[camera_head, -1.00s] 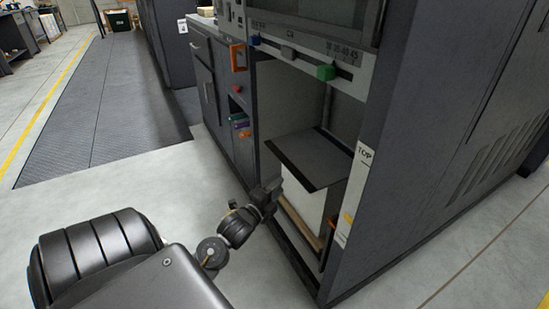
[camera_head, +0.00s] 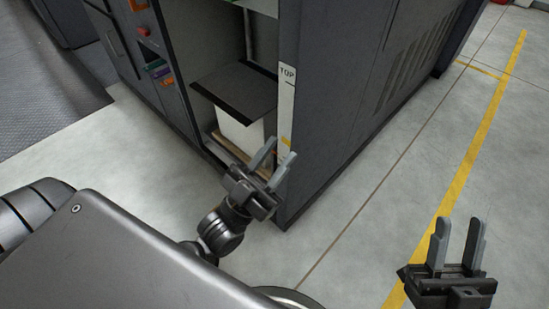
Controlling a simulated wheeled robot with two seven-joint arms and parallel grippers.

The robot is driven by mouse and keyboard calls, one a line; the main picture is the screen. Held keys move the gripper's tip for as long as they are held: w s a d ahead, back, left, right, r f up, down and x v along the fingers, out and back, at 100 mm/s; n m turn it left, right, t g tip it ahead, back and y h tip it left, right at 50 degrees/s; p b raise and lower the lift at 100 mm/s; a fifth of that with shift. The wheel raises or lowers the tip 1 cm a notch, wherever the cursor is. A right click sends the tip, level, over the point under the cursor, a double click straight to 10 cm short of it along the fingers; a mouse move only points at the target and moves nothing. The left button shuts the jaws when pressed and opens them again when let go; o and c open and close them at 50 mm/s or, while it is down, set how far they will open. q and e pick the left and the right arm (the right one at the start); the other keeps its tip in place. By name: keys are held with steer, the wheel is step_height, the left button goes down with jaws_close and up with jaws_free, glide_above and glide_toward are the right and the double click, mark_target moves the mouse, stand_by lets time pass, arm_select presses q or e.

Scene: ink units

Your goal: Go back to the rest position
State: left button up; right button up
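My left gripper (camera_head: 274,158) is in the middle of the head view, in front of the machine's open bay. Its two grey fingers are apart with nothing between them. My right gripper (camera_head: 459,240) is at the lower right, over the floor near the yellow line. Its two fingers point up, stand apart and hold nothing.
The dark machine cabinet (camera_head: 340,90) stands behind my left gripper. Its open bay holds a black flap or shelf (camera_head: 236,88) above a white block (camera_head: 240,131). Clear grey floor (camera_head: 370,215) lies to the right, with a yellow line (camera_head: 476,140).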

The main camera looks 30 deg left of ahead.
arm_select(q)
steer(key=s+r+n, duration=0.1)
steer(key=s+d+r+n+h, duration=0.1)
steer(key=shift+s+d+r+t, duration=0.2)
steer(key=shift+s+r+t, duration=0.05)
steer(key=shift+s+t, duration=0.15)
steer(key=shift+w, duration=0.15)
